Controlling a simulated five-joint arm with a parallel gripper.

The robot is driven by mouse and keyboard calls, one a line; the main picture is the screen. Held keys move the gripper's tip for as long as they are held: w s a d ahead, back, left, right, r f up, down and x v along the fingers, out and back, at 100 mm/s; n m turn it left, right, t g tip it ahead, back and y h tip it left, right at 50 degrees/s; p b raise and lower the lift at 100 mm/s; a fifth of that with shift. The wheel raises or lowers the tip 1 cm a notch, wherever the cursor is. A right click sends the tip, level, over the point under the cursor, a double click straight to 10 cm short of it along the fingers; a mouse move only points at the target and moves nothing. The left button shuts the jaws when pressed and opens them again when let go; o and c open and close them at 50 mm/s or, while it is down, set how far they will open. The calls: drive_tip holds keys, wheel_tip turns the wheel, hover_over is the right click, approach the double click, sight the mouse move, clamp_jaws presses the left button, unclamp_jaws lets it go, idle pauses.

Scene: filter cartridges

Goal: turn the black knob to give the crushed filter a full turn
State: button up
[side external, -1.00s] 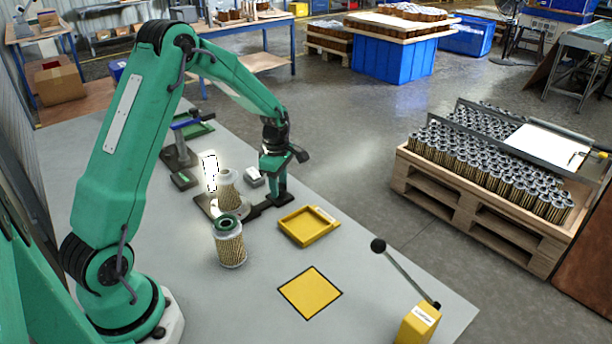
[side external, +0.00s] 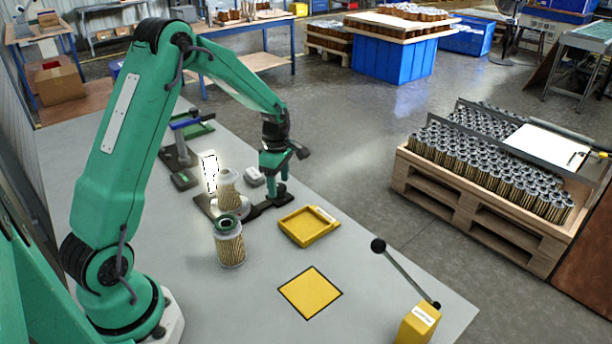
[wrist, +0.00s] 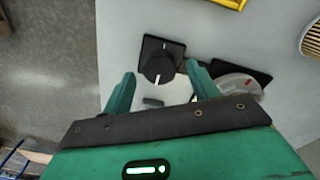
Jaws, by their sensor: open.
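The black knob (wrist: 158,66) with a pale pointer line sits on a square black plate in the wrist view. It shows small and dark in the side view (side external: 281,189). My gripper (wrist: 160,72) is open, its two green fingers to either side of the knob and apart from it; in the side view my gripper (side external: 275,172) hovers just above the knob. A pale pleated filter (side external: 228,190), which looks dented, stands on the turntable beside a bright lit panel. The turntable's pale disc (wrist: 238,84) is partly hidden by a finger in the wrist view.
Another filter with a green top (side external: 229,243) stands nearer. A yellow tray (side external: 308,227), a yellow square (side external: 310,293) and a yellow box with a black-balled lever (side external: 417,324) lie to the right. A blue-handled tool (side external: 185,122) stands behind.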

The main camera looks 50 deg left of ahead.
sight(279, 188)
wheel_tip(279, 188, up, 7)
drive_tip(key=shift+f, duration=0.1)
idle(0.3)
drive_tip(key=s+d+r+m+t, duration=0.2)
drive_tip(key=s+d+r+m, duration=0.75)
drive_tip(key=r, duration=0.25)
drive_tip(key=s+d+r+m+t, duration=0.1)
drive_tip(key=s+d+m, duration=0.2)
drive_tip(key=s+m, duration=0.3)
drive_tip(key=s+d+r+m+t, duration=0.1)
drive_tip(key=s+d+m+t, duration=0.1)
drive_tip(key=s+m, duration=0.5)
drive_tip(key=shift+s+d+r+m, duration=0.15)
drive_tip(key=shift+s+d+m, duration=0.1)
drive_tip(key=shift+d+m, duration=0.3)
drive_tip(key=shift+c, duration=0.2)
